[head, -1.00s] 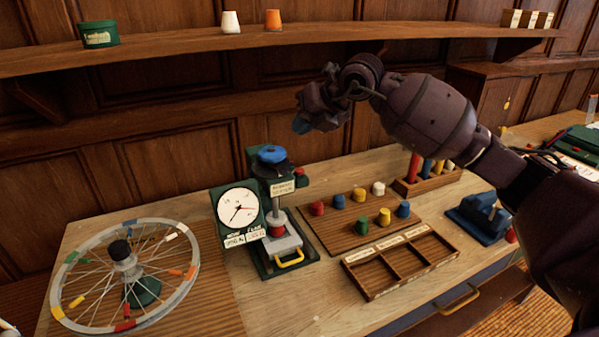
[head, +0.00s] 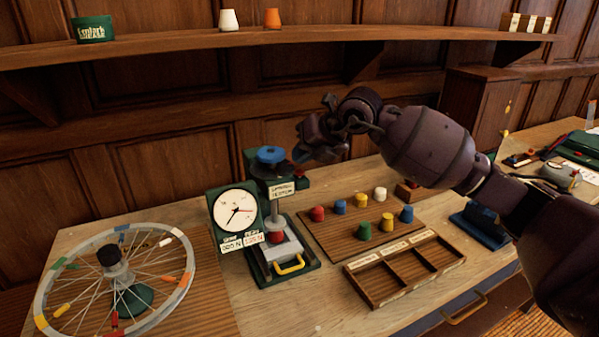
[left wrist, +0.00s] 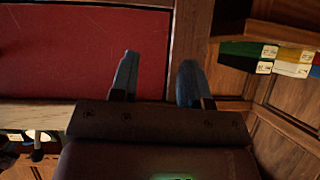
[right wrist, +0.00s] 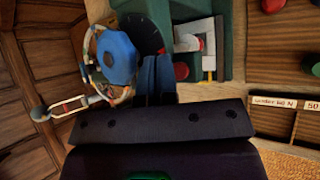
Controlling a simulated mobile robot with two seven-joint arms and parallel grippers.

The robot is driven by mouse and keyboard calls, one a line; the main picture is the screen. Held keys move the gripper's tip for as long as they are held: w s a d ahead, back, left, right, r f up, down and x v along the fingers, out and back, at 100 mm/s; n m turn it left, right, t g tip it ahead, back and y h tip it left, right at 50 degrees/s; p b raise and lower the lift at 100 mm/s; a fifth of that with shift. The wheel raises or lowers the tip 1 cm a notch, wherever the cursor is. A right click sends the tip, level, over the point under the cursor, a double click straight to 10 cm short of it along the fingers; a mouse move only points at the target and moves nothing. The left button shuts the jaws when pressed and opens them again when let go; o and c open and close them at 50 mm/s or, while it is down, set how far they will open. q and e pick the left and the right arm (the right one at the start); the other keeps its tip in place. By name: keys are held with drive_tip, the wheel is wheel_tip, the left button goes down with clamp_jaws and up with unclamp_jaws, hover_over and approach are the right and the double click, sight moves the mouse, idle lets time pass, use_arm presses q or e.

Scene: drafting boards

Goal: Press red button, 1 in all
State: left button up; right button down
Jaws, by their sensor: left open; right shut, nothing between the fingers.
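A green press-like tester (head: 262,178) with a blue handwheel (head: 271,155) stands on the bench. A small red button (head: 300,171) shows at its right side, partly behind my right gripper (head: 301,154). The right gripper is shut and empty, with its fingertips just above the button in the head view. In the right wrist view the shut blue fingers (right wrist: 156,72) point between the blue handwheel (right wrist: 116,57) and the red button (right wrist: 181,71); I see no contact. My left gripper (left wrist: 158,68) is open and empty in front of a red panel, and out of the head view.
A dial gauge (head: 235,212) stands left of the tester. A spoked wheel (head: 118,285) lies at the left. A board of coloured knobs (head: 340,240) and a divided wooden tray (head: 405,266) are at the right. A shelf (head: 180,43) runs above.

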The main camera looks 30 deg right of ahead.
use_arm(q)
drive_tip(key=shift+w+r, duration=0.15)
drive_tip(key=shift+w, duration=0.15)
idle(0.5)
drive_tip(key=shift+s, duration=0.3)
idle(0.5)
drive_tip(key=shift+f, duration=0.25)
use_arm(e)
drive_tip(key=shift+f, duration=0.2)
drive_tip(key=shift+f, duration=0.25)
use_arm(q)
drive_tip(key=shift+w+f, duration=0.1)
drive_tip(key=shift+w, duration=0.1)
drive_tip(key=shift+s+f+b, duration=0.35)
drive_tip(key=shift+b, duration=0.05)
use_arm(e)
drive_tip(key=shift+s+f, duration=0.1)
drive_tip(key=shift+f, duration=0.45)
